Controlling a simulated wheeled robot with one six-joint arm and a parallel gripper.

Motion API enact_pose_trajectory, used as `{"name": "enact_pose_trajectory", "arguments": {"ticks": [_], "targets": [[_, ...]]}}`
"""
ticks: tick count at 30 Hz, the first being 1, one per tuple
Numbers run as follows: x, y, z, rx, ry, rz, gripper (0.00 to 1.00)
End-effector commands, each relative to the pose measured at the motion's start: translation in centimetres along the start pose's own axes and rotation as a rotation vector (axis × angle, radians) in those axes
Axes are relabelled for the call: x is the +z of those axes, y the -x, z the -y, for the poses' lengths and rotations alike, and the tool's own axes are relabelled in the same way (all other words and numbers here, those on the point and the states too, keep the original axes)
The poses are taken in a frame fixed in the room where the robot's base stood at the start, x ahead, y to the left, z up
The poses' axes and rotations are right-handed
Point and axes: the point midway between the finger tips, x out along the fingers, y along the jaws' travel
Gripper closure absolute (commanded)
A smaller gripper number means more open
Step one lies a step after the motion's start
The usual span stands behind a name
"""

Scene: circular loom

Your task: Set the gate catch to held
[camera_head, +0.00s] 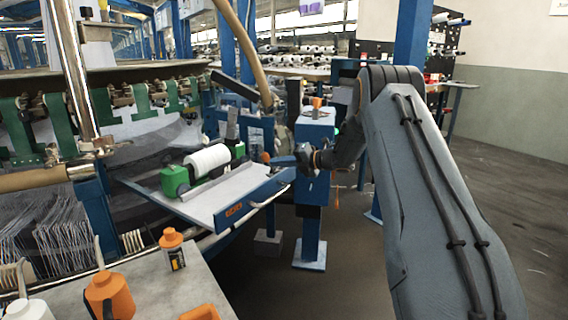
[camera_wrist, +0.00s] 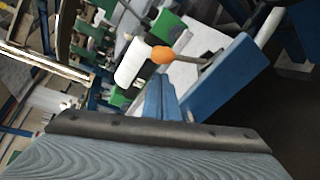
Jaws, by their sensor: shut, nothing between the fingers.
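The gate (camera_head: 235,195) is a pale panel with a blue front edge and a curved handle, standing out from the loom. It also shows in the wrist view (camera_wrist: 225,95). An orange knob (camera_wrist: 162,55) on a short dark lever, apparently the gate catch, sits by the panel's edge. The knob shows small in the head view (camera_head: 265,157), just left of my fingertips. My gripper (camera_head: 274,160) is shut and empty. Its blue fingers (camera_wrist: 161,82) point at the knob from close by; I cannot tell whether they touch it.
A white roll (camera_head: 208,160) between green blocks (camera_head: 174,181) lies on the panel. A blue post (camera_head: 314,150) stands behind my wrist. A grey table (camera_head: 215,268) with orange bottles (camera_head: 172,250) is at the front left. The floor at right is clear beyond my arm.

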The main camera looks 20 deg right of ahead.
Motion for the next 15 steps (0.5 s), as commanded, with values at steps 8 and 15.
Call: {"name": "enact_pose_trajectory", "arguments": {"ticks": [8,15], "targets": [[-0.1,-4.1,0.0,0.000,0.000,-0.001,1.00],[0.0,-5.1,-0.1,0.001,-0.001,0.000,1.00]]}}
